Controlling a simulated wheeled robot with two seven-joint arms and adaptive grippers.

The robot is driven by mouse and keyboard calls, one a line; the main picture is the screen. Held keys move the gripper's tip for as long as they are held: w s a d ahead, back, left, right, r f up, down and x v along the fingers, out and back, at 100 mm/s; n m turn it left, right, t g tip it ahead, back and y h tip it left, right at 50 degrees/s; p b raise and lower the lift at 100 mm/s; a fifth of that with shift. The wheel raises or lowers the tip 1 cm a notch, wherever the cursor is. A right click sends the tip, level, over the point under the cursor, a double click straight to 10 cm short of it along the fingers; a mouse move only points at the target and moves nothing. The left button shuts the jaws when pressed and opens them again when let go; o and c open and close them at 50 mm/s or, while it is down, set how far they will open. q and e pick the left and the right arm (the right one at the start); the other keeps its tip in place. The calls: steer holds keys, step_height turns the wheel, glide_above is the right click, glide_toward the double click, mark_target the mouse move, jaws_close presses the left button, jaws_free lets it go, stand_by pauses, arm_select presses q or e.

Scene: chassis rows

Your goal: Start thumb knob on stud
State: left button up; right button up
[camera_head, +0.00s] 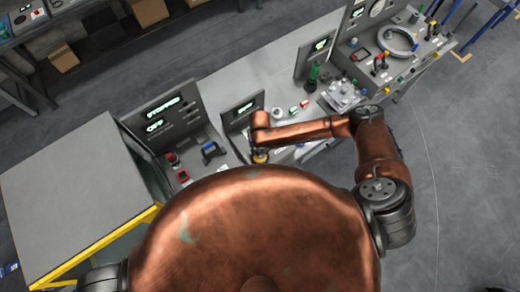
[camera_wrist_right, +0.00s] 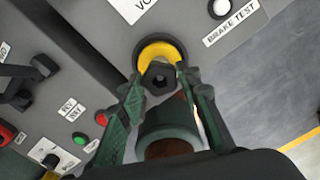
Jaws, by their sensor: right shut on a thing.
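My right gripper (camera_wrist_right: 153,88) has its green ribbed fingers shut on the thumb knob (camera_wrist_right: 158,79), a dark piece with a hexagonal recess in its end. A yellow ring (camera_wrist_right: 158,50) sits around or just behind the knob, against the grey panel. The stud is hidden, so I cannot tell whether the knob touches it. In the head view the right gripper (camera_head: 259,150) is small and partly covered by my wrist, over the yellow ring (camera_head: 260,158) on the console. My left gripper is not in view.
A white button (camera_wrist_right: 221,8) beside a BRAKE TEST label is near the ring. Red and green buttons (camera_wrist_right: 82,140) lie at lower left. An upright display panel (camera_head: 242,113) stands close behind my wrist. A bare grey tabletop (camera_head: 75,190) is at the left.

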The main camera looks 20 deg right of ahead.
steer(key=shift+r+m+p, duration=0.1)
steer(key=shift+m+p, duration=0.45)
steer(key=shift+m, duration=0.05)
steer(key=shift+m+p, duration=0.7)
steer(key=shift+m, duration=1.3)
steer(key=shift+s+f+m, duration=0.1)
steer(key=shift+f+m, duration=0.1)
steer(key=shift+m, duration=0.5)
steer(key=m, duration=0.3)
steer(key=shift+m, duration=0.4)
